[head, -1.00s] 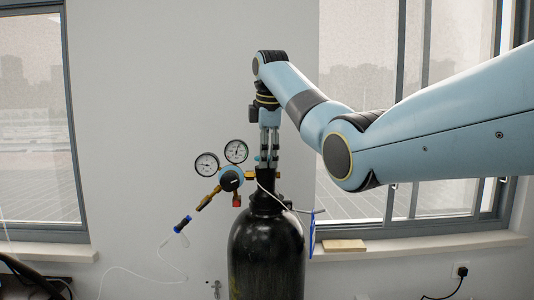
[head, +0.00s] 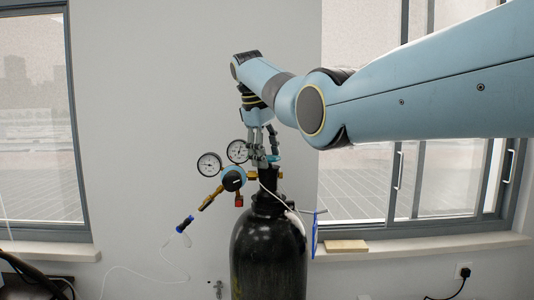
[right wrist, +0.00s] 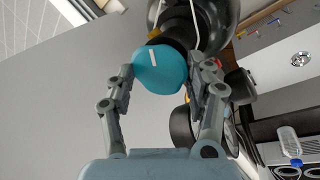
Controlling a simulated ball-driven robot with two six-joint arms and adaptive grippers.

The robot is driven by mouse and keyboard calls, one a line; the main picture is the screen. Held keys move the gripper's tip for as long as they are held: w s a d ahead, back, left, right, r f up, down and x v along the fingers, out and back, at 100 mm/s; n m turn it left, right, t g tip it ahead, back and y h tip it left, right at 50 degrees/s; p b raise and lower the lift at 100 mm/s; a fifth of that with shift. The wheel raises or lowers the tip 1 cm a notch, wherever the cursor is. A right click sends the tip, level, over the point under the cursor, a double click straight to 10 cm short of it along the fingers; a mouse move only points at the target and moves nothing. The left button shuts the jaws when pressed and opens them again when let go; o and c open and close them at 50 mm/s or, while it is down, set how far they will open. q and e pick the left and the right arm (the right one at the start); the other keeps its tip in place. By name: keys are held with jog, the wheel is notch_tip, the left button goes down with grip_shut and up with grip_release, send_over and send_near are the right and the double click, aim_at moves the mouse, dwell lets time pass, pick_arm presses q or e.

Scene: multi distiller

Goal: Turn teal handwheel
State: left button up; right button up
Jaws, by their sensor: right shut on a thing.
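The teal handwheel (right wrist: 160,69) is a round knob with a white mark, on top of a black gas cylinder (head: 268,250). In the right wrist view it sits between the two fingers of my right gripper (right wrist: 162,76), which is shut on it. In the head view, my right gripper (head: 265,160) reaches down onto the cylinder's valve from above, and its fingers cover most of the handwheel (head: 274,157). My left gripper is not in view.
A regulator (head: 233,179) with two round gauges (head: 209,165) sticks out left of the valve, close to my fingers. Windows and a sill (head: 425,244) lie behind. The wall left of the regulator is clear.

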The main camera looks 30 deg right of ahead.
jog(key=shift+r+m, duration=0.1)
jog(key=shift+m, duration=0.4)
jog(key=o, duration=1.2)
jog(key=shift+d, duration=0.1)
jog(key=shift+c, duration=0.2)
jog(key=w+v, duration=0.1)
jog(key=v, duration=1)
jog(key=shift+s+r, duration=0.35)
